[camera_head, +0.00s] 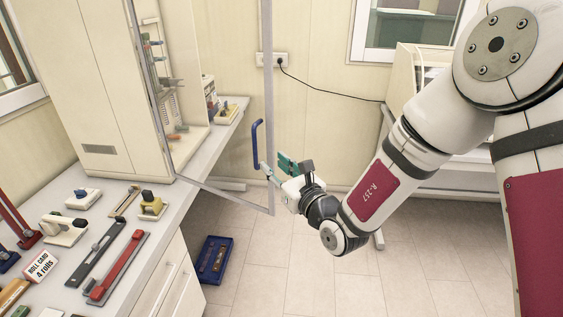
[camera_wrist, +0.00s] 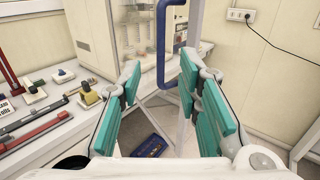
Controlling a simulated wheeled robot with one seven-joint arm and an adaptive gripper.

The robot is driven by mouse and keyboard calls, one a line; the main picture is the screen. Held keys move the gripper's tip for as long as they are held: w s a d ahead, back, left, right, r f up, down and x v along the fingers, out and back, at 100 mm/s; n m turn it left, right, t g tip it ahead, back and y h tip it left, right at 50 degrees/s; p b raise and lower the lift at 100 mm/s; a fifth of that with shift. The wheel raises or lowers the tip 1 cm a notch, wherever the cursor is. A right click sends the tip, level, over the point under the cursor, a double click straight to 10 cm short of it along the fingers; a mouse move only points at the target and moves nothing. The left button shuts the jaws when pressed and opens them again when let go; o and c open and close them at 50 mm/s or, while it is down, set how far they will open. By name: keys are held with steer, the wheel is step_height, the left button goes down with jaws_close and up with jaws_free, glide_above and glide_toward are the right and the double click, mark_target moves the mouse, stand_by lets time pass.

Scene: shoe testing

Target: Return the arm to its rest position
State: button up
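My arm reaches in from the right in the head view and ends at my gripper (camera_head: 278,167). In the wrist view the gripper (camera_wrist: 165,85) is open, its two teal-padded fingers wide apart with nothing held between them. The blue handle (camera_head: 256,142) of the open glass door is close to the fingertips. In the wrist view the handle (camera_wrist: 161,50) stands upright in the gap, seemingly just beyond the fingertips. Whether a finger touches it, I cannot tell.
The glass door's frame (camera_head: 268,90) swings out from a beige cabinet (camera_head: 95,80) on the left bench. A blue tray (camera_head: 227,243) lies on the floor. A side table (camera_head: 455,182) stands behind my arm.

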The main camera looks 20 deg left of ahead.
steer(key=s+r+n+g+y+b, duration=0.2)
steer(key=s+r+n+g+y, duration=0.2)
steer(key=s+r+n+g, duration=0.45)
steer(key=s+d+r+n+g+h+b, duration=0.1)
steer(key=s+d+n+g+h, duration=0.15)
steer(key=s+n, duration=0.45)
steer(key=s+d+f+n+t+h+b, duration=0.1)
steer(key=d+n+h, duration=0.4)
steer(key=d, duration=1.2)
steer(key=s+d+f+n+t+h+b, duration=0.2)
steer(key=d+n+h, duration=0.4)
steer(key=d, duration=1.1)
steer(key=t+h+b, duration=0.1)
steer(key=h, duration=0.3)
steer(key=shift+s+f+t, duration=0.25)
steer(key=shift+f+t, duration=0.05)
steer(key=shift+f, duration=0.1)
